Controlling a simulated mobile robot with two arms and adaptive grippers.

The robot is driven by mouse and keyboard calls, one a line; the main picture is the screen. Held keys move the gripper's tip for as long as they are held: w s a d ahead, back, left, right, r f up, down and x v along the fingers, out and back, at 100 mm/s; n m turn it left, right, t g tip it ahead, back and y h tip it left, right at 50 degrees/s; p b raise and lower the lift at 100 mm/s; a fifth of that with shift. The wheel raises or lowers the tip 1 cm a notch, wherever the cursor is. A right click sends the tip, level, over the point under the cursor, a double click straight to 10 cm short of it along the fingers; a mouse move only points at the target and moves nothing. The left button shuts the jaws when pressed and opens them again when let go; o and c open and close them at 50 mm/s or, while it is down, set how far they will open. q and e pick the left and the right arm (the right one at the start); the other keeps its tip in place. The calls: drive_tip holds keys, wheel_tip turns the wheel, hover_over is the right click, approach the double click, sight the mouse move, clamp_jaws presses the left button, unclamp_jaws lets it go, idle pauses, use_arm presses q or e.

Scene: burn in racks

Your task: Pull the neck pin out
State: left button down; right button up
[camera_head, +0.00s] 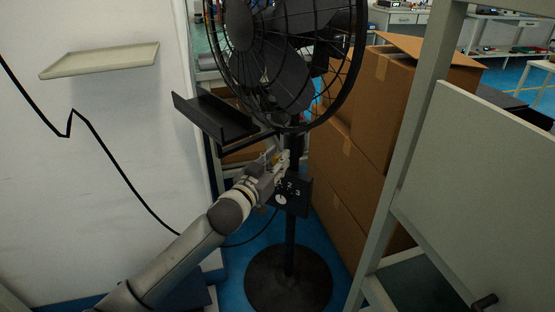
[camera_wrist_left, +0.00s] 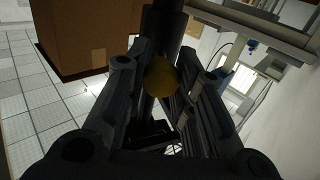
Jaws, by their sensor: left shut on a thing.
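The pedestal fan has a caged head (camera_head: 290,60), a dark pole (camera_head: 290,235) and a round base (camera_head: 288,280). My left gripper (camera_head: 280,163) is at the fan's neck, just below the cage and above a black control box with a dial (camera_head: 291,196). In the left wrist view, the neck pin shows as a round, dull yellow knob (camera_wrist_left: 162,76) in front of the dark pole. My left gripper (camera_wrist_left: 165,85) is shut on it, with a finger on each side. The pin's shaft is hidden. My right gripper is not in view.
Stacked cardboard boxes (camera_head: 345,150) stand close behind and right of the fan. A grey rack frame with a panel (camera_head: 480,190) fills the right side. A dark tray-like shelf (camera_head: 215,117) is left of the fan. A black cable (camera_head: 125,165) hangs along the white wall.

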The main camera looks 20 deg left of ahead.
use_arm(q)
drive_tip(key=shift+d+f, duration=0.1)
drive_tip(key=shift+f, duration=0.1)
drive_tip(key=c, duration=1.6)
unclamp_jaws()
drive_tip(key=shift+s, duration=0.1)
drive_tip(key=shift+c, duration=0.2)
drive_tip(key=o, duration=0.4)
drive_tip(key=shift+s+r, duration=0.1)
drive_tip(key=shift+r, duration=0.05)
drive_tip(key=shift+o, duration=0.2)
drive_tip(key=s+a, duration=0.2)
drive_tip(key=s, duration=0.9)
drive_tip(key=shift+s+a, duration=0.25)
drive_tip(key=shift+s, duration=0.15)
